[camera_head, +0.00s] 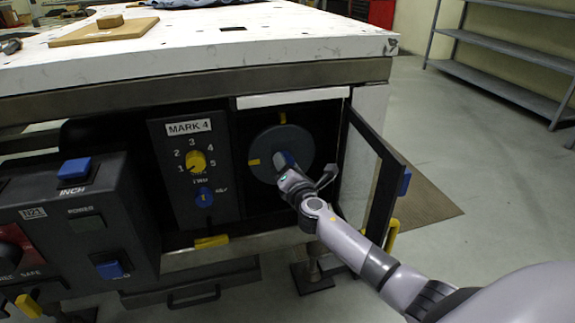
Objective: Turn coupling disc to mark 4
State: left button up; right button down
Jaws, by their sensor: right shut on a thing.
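The coupling disc (299,138) is a dark grey round plate inside an open compartment under the bench. My right gripper (287,168) is at the middle of the disc, shut on a blue grip there; the fingers hide part of the grip. Left of the disc, a dark panel bears a "MARK 4" label (188,127) and a yellow selector knob (195,161) with numbers around it. My left gripper is out of view.
A dark-framed door (372,165) with a blue handle (405,181) stands open right of the compartment, close to my right arm. A control box (90,225) with blue buttons is at the left. The white bench top (250,40) overhangs above.

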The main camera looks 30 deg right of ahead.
dwell(0.5)
jog(key=shift+c, duration=2.3)
grip_release()
pick_arm(q)
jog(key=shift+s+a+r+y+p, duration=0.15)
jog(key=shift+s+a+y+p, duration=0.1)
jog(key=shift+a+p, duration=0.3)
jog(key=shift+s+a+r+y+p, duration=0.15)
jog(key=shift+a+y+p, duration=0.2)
jog(key=shift+p, duration=0.3)
pick_arm(e)
jog(key=v, duration=0.7)
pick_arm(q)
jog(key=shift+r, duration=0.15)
pick_arm(e)
jog(key=shift+s, duration=0.1)
